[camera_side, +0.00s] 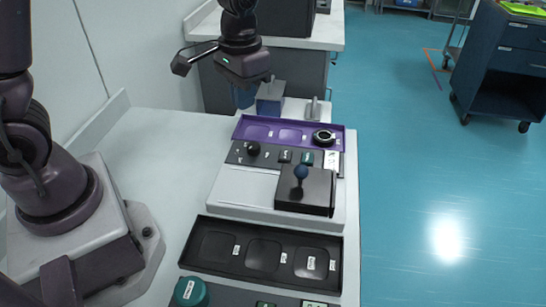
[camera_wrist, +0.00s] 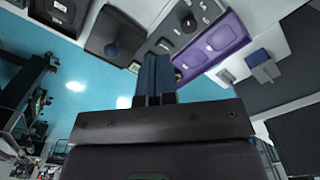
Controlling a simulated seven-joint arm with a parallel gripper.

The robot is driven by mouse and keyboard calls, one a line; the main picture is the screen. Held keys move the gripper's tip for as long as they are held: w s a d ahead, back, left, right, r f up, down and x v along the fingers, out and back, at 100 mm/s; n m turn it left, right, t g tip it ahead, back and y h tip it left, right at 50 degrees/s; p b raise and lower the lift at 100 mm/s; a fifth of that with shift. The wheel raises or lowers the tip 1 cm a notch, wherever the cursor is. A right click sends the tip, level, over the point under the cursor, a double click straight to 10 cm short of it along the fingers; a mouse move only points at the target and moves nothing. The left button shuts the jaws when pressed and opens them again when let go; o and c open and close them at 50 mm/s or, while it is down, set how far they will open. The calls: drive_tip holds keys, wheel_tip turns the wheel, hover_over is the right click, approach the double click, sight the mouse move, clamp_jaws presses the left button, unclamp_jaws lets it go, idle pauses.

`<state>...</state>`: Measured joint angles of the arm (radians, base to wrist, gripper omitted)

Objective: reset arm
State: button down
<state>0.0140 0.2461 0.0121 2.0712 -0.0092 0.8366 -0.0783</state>
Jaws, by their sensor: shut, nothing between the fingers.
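My gripper (camera_side: 244,97) hangs from the arm above the far end of the bench, to the left of a blue-grey block and beyond the purple tray. In the wrist view my gripper (camera_wrist: 155,62) shows its dark blue fingers pressed together, with nothing between them. The fingers seem clear of everything, though their exact height is hard to tell.
A purple tray (camera_side: 258,121) holds a black ring (camera_side: 323,138). The blue-grey block (camera_side: 270,96) stands close to the gripper.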

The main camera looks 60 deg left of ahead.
drive_tip(key=s+r+m+t, duration=0.1)
drive_tip(key=s+r+t, duration=0.4)
drive_tip(key=s+r, duration=0.8)
drive_tip(key=shift+s+t, duration=0.4)
drive_tip(key=shift+s, duration=0.1)
drive_tip(key=shift+a, duration=0.1)
idle(1.4)
